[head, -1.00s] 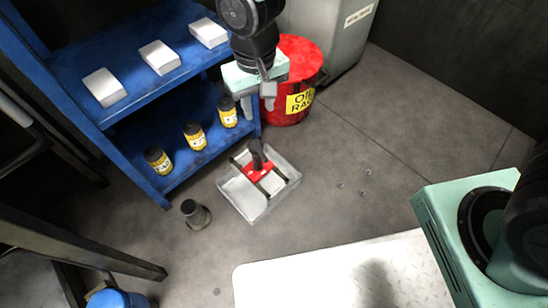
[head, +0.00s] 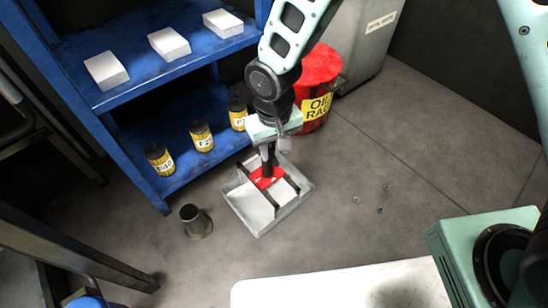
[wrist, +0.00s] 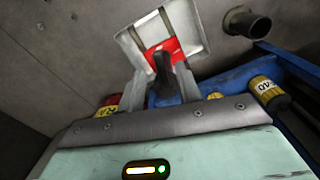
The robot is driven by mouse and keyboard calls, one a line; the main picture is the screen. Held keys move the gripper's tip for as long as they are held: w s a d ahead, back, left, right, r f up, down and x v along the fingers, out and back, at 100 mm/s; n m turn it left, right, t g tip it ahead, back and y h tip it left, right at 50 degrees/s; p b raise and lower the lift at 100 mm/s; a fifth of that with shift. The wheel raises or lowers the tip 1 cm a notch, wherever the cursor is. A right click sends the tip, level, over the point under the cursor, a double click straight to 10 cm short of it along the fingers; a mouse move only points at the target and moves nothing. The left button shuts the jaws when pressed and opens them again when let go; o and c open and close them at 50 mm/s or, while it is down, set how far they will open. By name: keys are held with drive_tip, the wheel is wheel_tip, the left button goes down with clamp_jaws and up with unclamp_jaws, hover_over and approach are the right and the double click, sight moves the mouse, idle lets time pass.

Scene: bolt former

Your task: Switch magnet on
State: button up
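A shallow pale tray (head: 247,212) sits on the floor, with dark bars across it and a red plate (head: 262,181). A dark upright handle (head: 266,166) stands on the red plate. I take this to be the magnet and its switch. My gripper (head: 275,149) is just above the tray, pointing down, at the top of the handle. In the wrist view, the handle (wrist: 163,70) shows between my two grey fingers, which are apart with gaps visible beside it. The tray also shows there (wrist: 190,22). Whether a finger touches the handle cannot be told.
A blue shelf (head: 150,85) with white boxes and yellow-labelled bottles stands left of the tray. A red oily-rag bin (head: 318,85) is close behind. A dark cup-like cylinder (head: 195,222) stands left of the tray. Small metal pieces (head: 380,210) lie on the floor to the right.

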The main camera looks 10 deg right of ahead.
drive_tip(key=shift+f+b, duration=0.3)
drive_tip(key=shift+f, duration=0.7)
clamp_jaws()
drive_tip(key=shift+r+p, duration=0.25)
drive_tip(key=shift+p, duration=0.35)
drive_tip(key=p, duration=0.1)
drive_tip(key=n+p, duration=0.1)
drive_tip(key=shift+w+d+r+p, duration=0.1)
drive_tip(key=shift+d+r+p, duration=0.05)
drive_tip(key=shift+d+p, duration=0.2)
drive_tip(key=shift+w+d+f+n+p, duration=0.1)
drive_tip(key=shift+d+f+n+p, duration=0.1)
drive_tip(key=shift+n+p, duration=0.35)
drive_tip(key=shift+w+d+f+n+p, duration=0.1)
drive_tip(key=shift+f+n+p, duration=0.05)
drive_tip(key=shift+n+p, duration=0.4)
drive_tip(key=shift+a, duration=0.1)
